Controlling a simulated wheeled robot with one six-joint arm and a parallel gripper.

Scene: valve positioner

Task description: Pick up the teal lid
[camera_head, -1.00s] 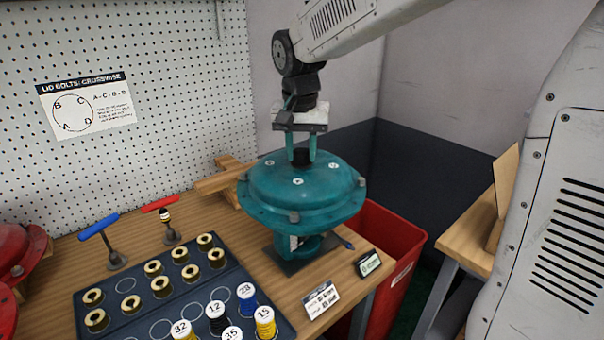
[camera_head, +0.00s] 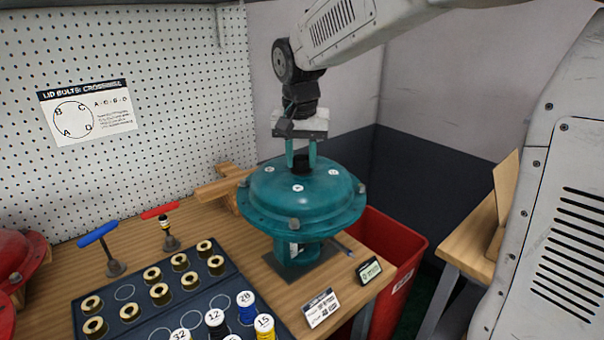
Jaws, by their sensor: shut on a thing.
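The teal lid (camera_head: 300,193) is a round dome with a bolted rim and a black knob (camera_head: 301,163) on top. It sits over a teal valve body (camera_head: 296,253) on a dark base plate. The rim hides the upper body, so I cannot tell whether there is a gap between lid and body. My gripper (camera_head: 301,158) points straight down from above, its two teal fingers shut on the knob, one on each side. The lid looks level.
A dark tray (camera_head: 215,285) with brass rings and numbered spools lies front left. Blue-handled (camera_head: 98,230) and red-handled (camera_head: 161,210) tools stand behind it. A wooden stand (camera_head: 227,187) is behind the lid. A small meter (camera_head: 369,269) is at the table edge, beside a red bin (camera_head: 392,247).

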